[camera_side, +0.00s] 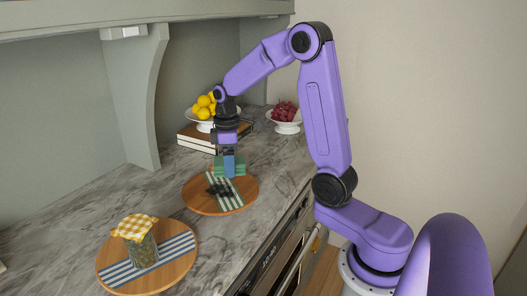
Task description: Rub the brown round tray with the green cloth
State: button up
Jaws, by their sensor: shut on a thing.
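A brown round tray (247,187) lies on the marble counter near the middle of the view. A green-and-white striped strip with a dark item on it lies across this tray. My gripper (229,168) points down over the tray's far part and is shut on a green cloth (238,165). The cloth spreads to both sides of the fingers. It is at or just above the tray's far edge; I cannot tell whether it touches. The fingers hide its middle.
A second round wooden tray (111,272) with a blue-striped strip and a cloth-topped jar (142,249) stands nearer, at left. Behind my gripper are books (190,137), a bowl of yellow fruit (202,112) and a bowl of red fruit (286,126). The counter edge runs along the right.

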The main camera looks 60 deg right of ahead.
jog(key=n, duration=0.2)
send_near(207, 200)
jog(key=s+r, duration=0.1)
jog(key=s, duration=0.2)
jog(key=shift+d+f, duration=0.15)
jog(key=shift+f, duration=3.05)
jog(key=shift+d+f, duration=0.4)
jog(key=shift+f, duration=0.25)
jog(key=shift+c, duration=0.8)
jog(key=shift+d+f, duration=0.1)
jog(key=shift+d, duration=4.8)
jog(key=shift+a, duration=5.25)
jog(key=shift+w+a, duration=0.15)
jog(key=shift+w, duration=1.25)
jog(key=shift+d, duration=5.35)
jog(key=shift+a, duration=5.4)
notch_tip(207, 200, up, 8)
jog(key=shift+d, duration=0.15)
